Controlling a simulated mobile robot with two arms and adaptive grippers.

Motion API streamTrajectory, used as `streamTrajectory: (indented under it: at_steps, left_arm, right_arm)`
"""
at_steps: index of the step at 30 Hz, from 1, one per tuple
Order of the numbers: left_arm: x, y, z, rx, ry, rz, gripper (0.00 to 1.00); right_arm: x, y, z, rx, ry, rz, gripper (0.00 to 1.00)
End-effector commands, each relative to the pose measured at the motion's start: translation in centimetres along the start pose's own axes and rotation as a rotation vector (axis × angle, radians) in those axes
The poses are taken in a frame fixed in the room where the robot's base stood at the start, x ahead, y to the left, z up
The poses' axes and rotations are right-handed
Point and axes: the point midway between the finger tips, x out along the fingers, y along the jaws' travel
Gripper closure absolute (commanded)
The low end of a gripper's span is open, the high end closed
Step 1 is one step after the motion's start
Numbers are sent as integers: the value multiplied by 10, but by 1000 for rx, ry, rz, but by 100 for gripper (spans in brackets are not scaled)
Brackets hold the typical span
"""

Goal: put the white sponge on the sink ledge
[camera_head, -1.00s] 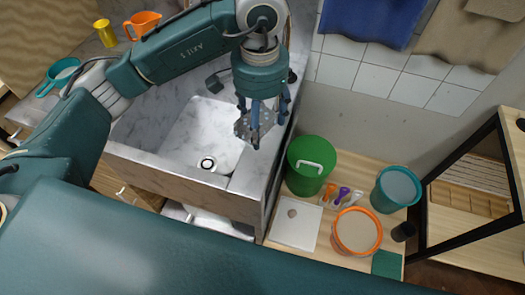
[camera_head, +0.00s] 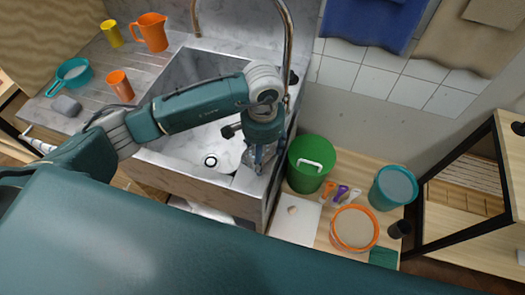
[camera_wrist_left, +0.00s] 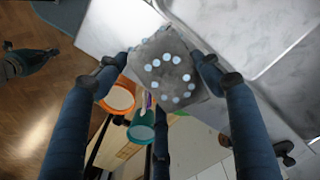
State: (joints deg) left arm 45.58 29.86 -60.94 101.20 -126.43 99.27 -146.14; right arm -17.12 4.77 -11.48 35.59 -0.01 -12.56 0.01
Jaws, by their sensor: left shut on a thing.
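My left gripper (camera_head: 258,168) is low over the right-hand ledge of the sink (camera_head: 243,180). In the left wrist view its fingers (camera_wrist_left: 165,78) are shut on a grey block (camera_wrist_left: 160,62) with a ring of pale dots. The block looks grey rather than white, and I cannot confirm that it is the white sponge. A pale ledge surface (camera_wrist_left: 98,25) lies behind it; whether they touch is unclear. In the head view the gripper mostly hides the block.
The basin (camera_head: 205,140) is left of the gripper, under my arm; the tap (camera_head: 289,40) stands behind. A green bucket (camera_head: 310,165) is close on the right. An orange jug (camera_head: 151,32), an orange cup (camera_head: 120,86) and a grey lump (camera_head: 66,106) are on the drainboard.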

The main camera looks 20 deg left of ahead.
Motion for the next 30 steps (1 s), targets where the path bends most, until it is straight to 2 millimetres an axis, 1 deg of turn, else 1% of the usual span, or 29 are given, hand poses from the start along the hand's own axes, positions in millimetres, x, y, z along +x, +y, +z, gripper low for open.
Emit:
streamTrajectory:
  at_steps: [6, 7, 9, 10, 18, 22, 23, 26, 30]
  left_arm:
    - [4, 0, 0, 0, 0, -1, 54]
    - [3, 0, 0, -1, 0, -1, 31]
    - [2, 0, 0, -1, 0, 0, 17]
    - [2, 0, 0, -1, 0, 0, 15]
    - [2, 0, 0, -1, -1, 0, 15]
    - [-4, 0, 0, -1, 0, 0, 15]
    - [-5, 0, -1, 0, 3, -1, 15]
    - [-21, -1, -2, 0, 5, -2, 15]
    - [-53, -1, -2, 1, 7, -3, 15]
  right_arm:
    - [6, 0, 0, 0, 0, 0, 100]
    - [6, 0, 0, 0, 0, 0, 100]
    - [4, 0, 0, 0, 0, 0, 100]
    - [4, 0, 0, 0, 0, 0, 100]
    - [4, -2, 0, 2, -1, -3, 100]
    - [-3, -5, 0, 3, -1, -5, 100]
    - [2, -5, 0, 3, -1, -5, 100]
    - [9, -6, 1, 3, -1, -6, 100]
    - [19, -6, 2, 3, -2, -6, 100]
